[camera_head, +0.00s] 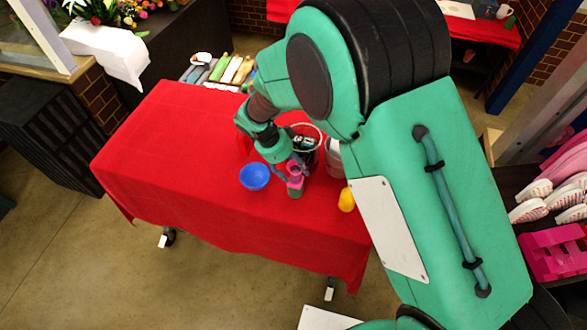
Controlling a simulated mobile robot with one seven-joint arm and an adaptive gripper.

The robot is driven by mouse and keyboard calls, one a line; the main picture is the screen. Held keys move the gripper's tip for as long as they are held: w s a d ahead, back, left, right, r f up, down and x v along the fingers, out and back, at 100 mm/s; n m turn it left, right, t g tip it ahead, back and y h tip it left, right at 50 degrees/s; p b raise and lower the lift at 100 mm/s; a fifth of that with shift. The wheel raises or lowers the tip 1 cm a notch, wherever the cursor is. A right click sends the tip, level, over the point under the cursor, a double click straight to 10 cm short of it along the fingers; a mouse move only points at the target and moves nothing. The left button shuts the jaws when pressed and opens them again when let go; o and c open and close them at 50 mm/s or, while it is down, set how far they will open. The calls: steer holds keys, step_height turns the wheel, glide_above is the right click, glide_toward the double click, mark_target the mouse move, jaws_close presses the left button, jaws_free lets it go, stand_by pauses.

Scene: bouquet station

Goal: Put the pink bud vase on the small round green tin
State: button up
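The view is too small to show whether the fingers press on the vase. My gripper partly hides the vase.
A blue bowl (254,177) stands just left of the vase. A dark container with a pale rim (318,130) is behind it. A yellow object (346,200) lies to the right, partly hidden by my arm. The table's left part (165,150) is clear.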

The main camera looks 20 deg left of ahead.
steer(key=shift+r, duration=0.1)
stand_by(0.3)
steer(key=b+v, duration=0.1)
steer(key=v, duration=1.1)
steer(key=shift+s, duration=0.1)
stand_by(0.4)
steer(key=shift+r, duration=0.1)
